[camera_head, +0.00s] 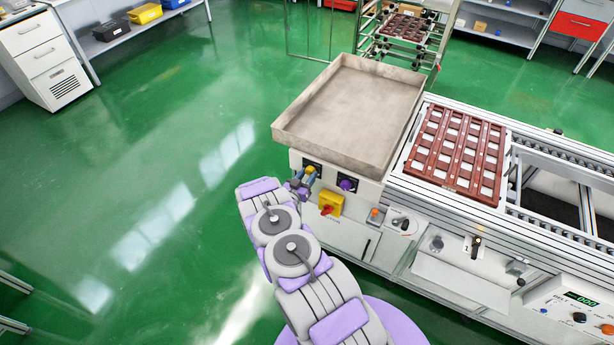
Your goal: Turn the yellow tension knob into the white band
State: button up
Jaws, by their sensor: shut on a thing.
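The small yellow knob (310,170) sits on a dark plate on the front of the white machine cabinet, below the metal tray. My gripper (304,178) is at this knob, with its fingers shut on it and partly covering it. My arm reaches up to it from the bottom of the picture. The white band and the knob's pointer are too small or hidden to make out, so I cannot tell the knob's angle.
A purple knob (346,184) is just right of my gripper. A yellow switch box (331,204) with a red handle is below. The empty metal tray (345,110) overhangs above. Brown pot trays (457,152) lie on the conveyor at right. Green floor is clear at left.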

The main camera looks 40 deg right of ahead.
jog(key=shift+r, duration=0.1)
jog(key=m+p, duration=0.2)
jog(key=m, duration=0.3)
jog(key=shift+w+p, duration=0.1)
jog(key=shift+p, duration=0.25)
jog(key=m+p, duration=0.2)
jog(key=m, duration=0.1)
jog(key=shift+m, duration=0.4)
jog(key=m+p, duration=0.1)
jog(key=m, duration=0.1)
jog(key=shift+m, duration=0.3)
jog(key=shift+a+m, duration=0.1)
jog(key=shift+m, duration=2)
jog(key=shift+f+p, duration=0.2)
jog(key=shift+p, duration=0.1)
jog(key=o, duration=1.1)
jog(key=shift+r, duration=0.1)
jog(key=shift+c, duration=0.2)
